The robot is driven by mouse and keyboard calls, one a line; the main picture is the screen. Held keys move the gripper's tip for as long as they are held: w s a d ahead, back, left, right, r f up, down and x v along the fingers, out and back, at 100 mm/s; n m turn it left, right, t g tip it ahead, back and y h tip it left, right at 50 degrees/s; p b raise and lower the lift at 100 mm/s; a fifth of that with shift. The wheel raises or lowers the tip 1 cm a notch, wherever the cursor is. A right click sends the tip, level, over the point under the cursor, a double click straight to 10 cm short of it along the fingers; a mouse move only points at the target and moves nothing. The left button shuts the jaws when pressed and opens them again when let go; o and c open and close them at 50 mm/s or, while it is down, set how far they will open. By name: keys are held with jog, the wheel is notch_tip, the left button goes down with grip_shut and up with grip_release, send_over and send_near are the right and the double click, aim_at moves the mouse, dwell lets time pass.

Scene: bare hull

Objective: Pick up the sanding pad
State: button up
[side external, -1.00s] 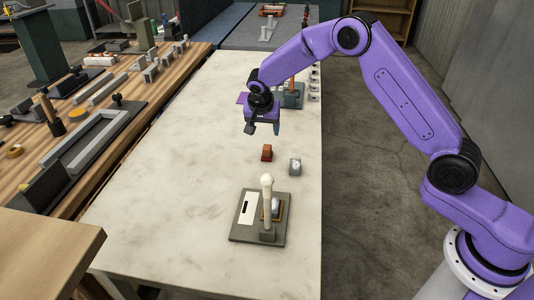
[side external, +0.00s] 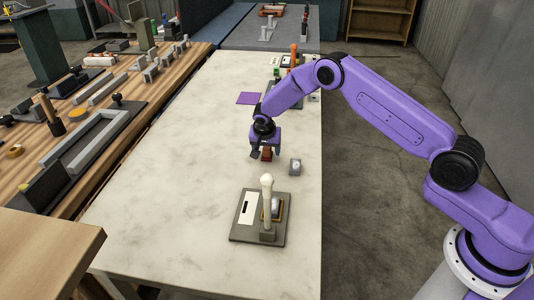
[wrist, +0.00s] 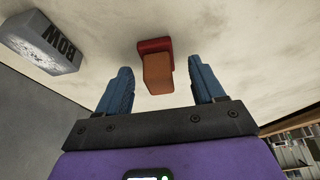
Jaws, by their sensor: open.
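The sanding pad looks to be the small red and brown block (side external: 266,154) on the pale tabletop, with a red base and an orange-brown upper part. In the wrist view the block (wrist: 157,68) lies between the two blue fingers, ahead of their tips or level with them; I cannot tell exactly. My gripper (side external: 266,152) is open and low over the block, partly hiding it in the side view. In the wrist view the gripper (wrist: 160,84) shows clear gaps on both sides of the block, with no contact visible.
A small grey box with dark lettering (side external: 295,167) stands close to the right of the block; it also shows in the wrist view (wrist: 42,42). A grey plate (side external: 238,237) with a pale upright handle is nearer the camera. A purple square (side external: 249,98) lies farther back. The table's left side is clear.

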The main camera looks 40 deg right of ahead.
jog(key=shift+w+d+f, duration=0.15)
jog(key=shift+d+f, duration=0.05)
jog(key=shift+f, duration=0.25)
jog(key=c, duration=1.1)
jog(key=shift+r, duration=0.15)
jog(key=shift+c, duration=0.2)
jog(key=shift+r, duration=0.6)
jog(key=s+r, duration=1.1)
jog(key=s, duration=0.3)
jog(key=shift+d+r, duration=0.3)
jog(key=shift+d, duration=0.05)
